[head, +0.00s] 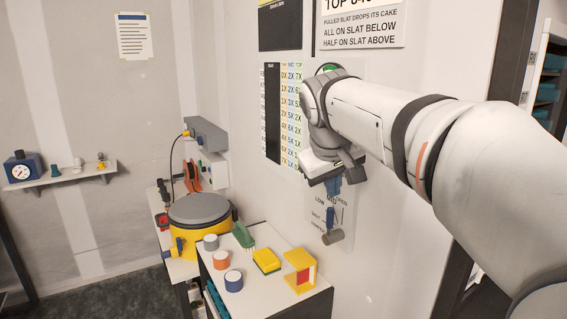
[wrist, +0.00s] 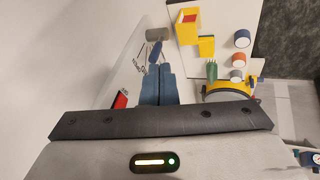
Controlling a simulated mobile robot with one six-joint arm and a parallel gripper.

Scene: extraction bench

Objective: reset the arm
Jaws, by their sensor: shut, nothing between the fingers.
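My gripper (head: 333,187) hangs at the end of my arm, close to the wall, with its blue fingers pointing down. In the wrist view its fingers (wrist: 158,88) are together with nothing between them.
A white-topped bench (head: 262,285) below holds a yellow block (head: 266,261), a yellow-and-red holder (head: 301,271), a green brush (head: 243,235) and several capped jars. A round yellow machine (head: 201,210) stands behind. A shelf (head: 60,178) with a gauge is far left. Open floor lies at lower left.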

